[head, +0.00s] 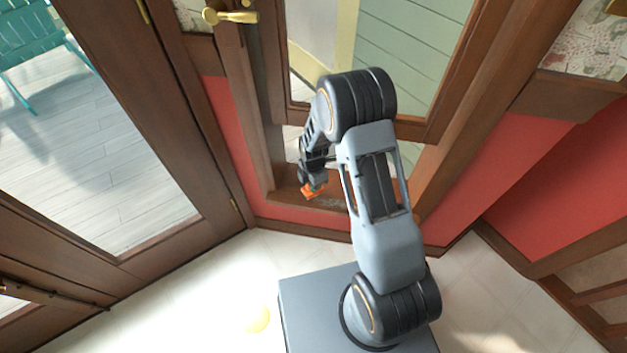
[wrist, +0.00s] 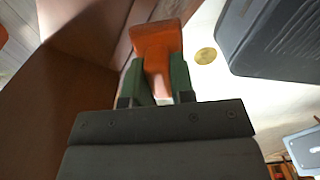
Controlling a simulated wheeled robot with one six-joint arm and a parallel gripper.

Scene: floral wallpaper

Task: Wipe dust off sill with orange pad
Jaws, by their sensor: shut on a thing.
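My gripper (head: 314,180) is at the left part of the wooden window sill (head: 288,188), low over it. It is shut on the orange pad (head: 312,191). In the wrist view the orange pad (wrist: 157,58) sits between the two green fingertips of my gripper (wrist: 157,82). The pad seems to be at the sill surface, but I cannot tell if it touches. A patch of greyish dust (head: 332,203) lies on the sill just right of the pad. My arm hides the sill's right part.
The window frame (head: 270,150) rises beside the sill on the left. A glass door (head: 110,140) stands further left. A red wall (head: 300,225) is below the sill. A yellow round thing (head: 257,318) lies on the pale floor, also in the wrist view (wrist: 205,56).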

